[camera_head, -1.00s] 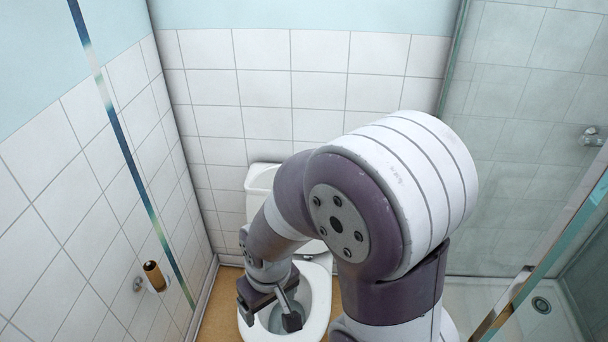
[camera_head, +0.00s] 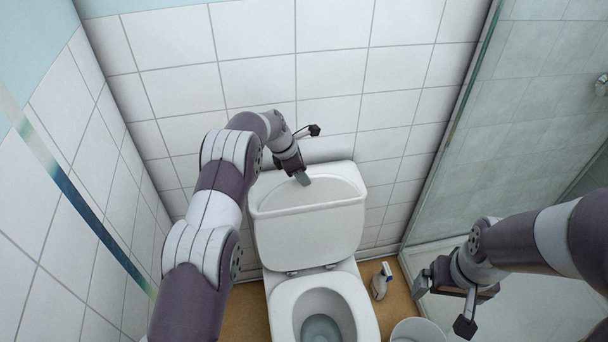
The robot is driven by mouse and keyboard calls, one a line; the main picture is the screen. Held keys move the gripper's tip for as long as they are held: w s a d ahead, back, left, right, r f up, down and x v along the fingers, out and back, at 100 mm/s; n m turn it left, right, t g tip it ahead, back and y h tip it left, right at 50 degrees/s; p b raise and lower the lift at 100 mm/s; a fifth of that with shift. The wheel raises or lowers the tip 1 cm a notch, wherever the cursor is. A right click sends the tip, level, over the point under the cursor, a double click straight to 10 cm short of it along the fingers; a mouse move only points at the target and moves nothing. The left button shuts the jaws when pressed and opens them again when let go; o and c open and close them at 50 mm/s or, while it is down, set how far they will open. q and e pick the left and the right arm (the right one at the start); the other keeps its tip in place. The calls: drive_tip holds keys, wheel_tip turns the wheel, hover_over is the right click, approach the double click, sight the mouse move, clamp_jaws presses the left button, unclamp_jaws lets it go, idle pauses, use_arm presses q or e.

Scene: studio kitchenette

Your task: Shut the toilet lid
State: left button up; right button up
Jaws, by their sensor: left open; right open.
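The toilet lid (camera_head: 308,236) stands raised, its hinges low at the back of the seat. The bowl (camera_head: 284,303) below is open. The white tank top (camera_head: 325,190) shows behind the lid's upper edge. My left gripper (camera_head: 308,155) is open and empty, above the tank near the wall. One finger points down over the tank top, behind the lid's upper edge; I cannot tell whether it touches. My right gripper (camera_head: 442,306) is open and empty, to the right of the toilet and apart from it.
A small bottle-like item (camera_head: 380,281) stands on the floor right of the toilet. A white bin (camera_head: 418,331) is below my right gripper. A glass shower panel (camera_head: 452,130) rises at the right. Tiled walls close in behind and at the left.

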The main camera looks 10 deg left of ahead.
use_arm(q)
drive_tip(key=shift+s+d+f, duration=0.2)
drive_tip(key=shift+d+f, duration=0.4)
drive_tip(key=shift+d, duration=0.25)
drive_tip(key=shift+d+f, duration=0.1)
drive_tip(key=shift+f, duration=0.15)
drive_tip(key=shift+w+a+f, duration=0.3)
drive_tip(key=shift+a+f, duration=0.05)
drive_tip(key=shift+a, duration=0.05)
drive_tip(key=shift+s+d+r, duration=0.2)
clamp_jaws()
drive_tip(key=shift+f, duration=0.1)
